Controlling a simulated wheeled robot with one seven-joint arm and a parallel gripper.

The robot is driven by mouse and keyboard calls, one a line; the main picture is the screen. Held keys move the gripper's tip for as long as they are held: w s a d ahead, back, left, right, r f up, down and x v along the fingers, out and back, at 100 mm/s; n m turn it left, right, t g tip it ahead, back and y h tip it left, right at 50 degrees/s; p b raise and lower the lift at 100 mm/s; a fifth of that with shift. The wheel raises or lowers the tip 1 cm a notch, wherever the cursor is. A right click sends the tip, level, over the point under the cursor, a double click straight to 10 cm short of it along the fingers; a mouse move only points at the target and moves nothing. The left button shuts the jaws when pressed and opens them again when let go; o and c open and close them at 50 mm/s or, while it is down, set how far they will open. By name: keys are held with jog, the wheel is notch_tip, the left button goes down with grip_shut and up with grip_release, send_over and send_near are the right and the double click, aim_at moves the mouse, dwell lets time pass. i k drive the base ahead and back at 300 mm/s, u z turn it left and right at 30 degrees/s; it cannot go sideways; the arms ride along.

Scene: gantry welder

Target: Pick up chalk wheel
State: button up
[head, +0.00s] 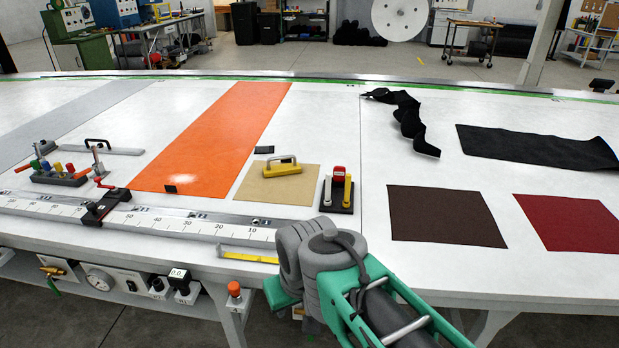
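I cannot tell for sure which thing is the chalk wheel. A small black stand (337,207) on the white table holds a red piece (339,174) and upright yellow and pale pieces, and may include it. At the left, a dark rack (60,178) holds several small tools with coloured handles. My grey and green arm reaches in from the bottom right, in front of the table's near edge. The fingers of my gripper cannot be made out, and nothing is seen held.
A ruler rail (190,222) with a black slider (106,206) runs along the near left edge. Orange (218,140), brown (446,216) and red (573,222) sheets lie flat. Crumpled black fabric (408,118) lies behind.

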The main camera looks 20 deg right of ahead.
aim_at(339, 172)
jog(key=i, duration=0.75)
jog(key=z, duration=1.05)
